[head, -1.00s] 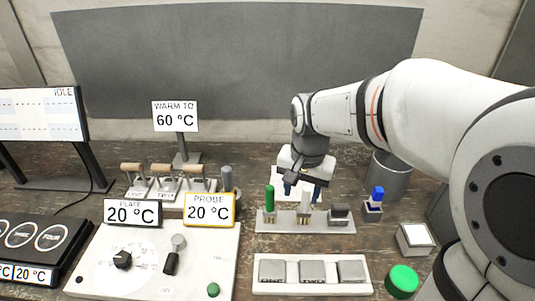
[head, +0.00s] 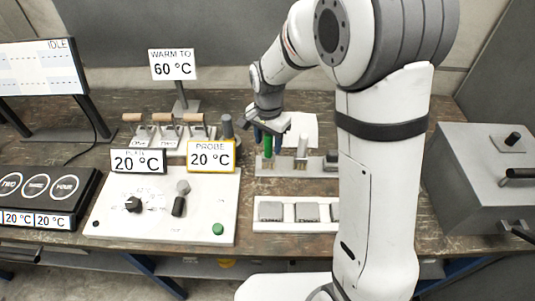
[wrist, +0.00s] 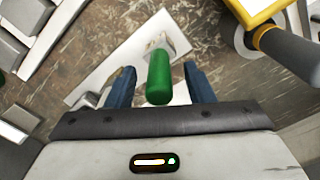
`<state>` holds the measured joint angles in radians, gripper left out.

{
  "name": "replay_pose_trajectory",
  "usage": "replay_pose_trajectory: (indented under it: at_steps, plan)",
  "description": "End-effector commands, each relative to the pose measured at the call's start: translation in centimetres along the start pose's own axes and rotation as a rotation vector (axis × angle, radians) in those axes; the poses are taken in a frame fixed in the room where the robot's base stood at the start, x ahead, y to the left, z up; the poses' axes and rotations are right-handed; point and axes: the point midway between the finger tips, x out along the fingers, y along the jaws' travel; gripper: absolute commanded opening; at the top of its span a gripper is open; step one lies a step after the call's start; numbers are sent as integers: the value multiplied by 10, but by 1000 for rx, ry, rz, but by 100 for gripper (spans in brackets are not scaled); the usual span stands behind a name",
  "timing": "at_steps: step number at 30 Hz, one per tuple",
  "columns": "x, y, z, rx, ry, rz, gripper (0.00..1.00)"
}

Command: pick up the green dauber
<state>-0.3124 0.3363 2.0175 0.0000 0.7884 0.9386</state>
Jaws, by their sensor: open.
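The green dauber (head: 267,143) stands upright at the left end of a small grey rack (head: 285,171). In the wrist view the green dauber (wrist: 159,77) shows between the two blue fingers of my gripper (wrist: 160,88). My gripper (head: 268,132) is open, with a finger on each side of the dauber and gaps visible on both sides. I cannot tell whether either finger touches it. The white dauber (head: 302,147) stands in the middle of the same rack.
The yellow-framed probe display (head: 211,156) and a grey cylinder (head: 227,125) stand close on the left. A white tray with grey blocks (head: 270,212) lies in front. My arm hides the table's right part. A grey box (head: 480,180) stands far right.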

Motion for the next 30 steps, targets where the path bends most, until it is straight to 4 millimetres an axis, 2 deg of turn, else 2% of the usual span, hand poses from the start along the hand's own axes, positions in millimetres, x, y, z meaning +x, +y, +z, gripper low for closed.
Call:
replay_pose_trajectory:
  at_steps: [8,26,30]
  plan:
    - [6,0,0,-1,0,0,48]
    - [6,0,1,-2,1,-1,0]
    - [5,-1,1,-3,1,-1,0]
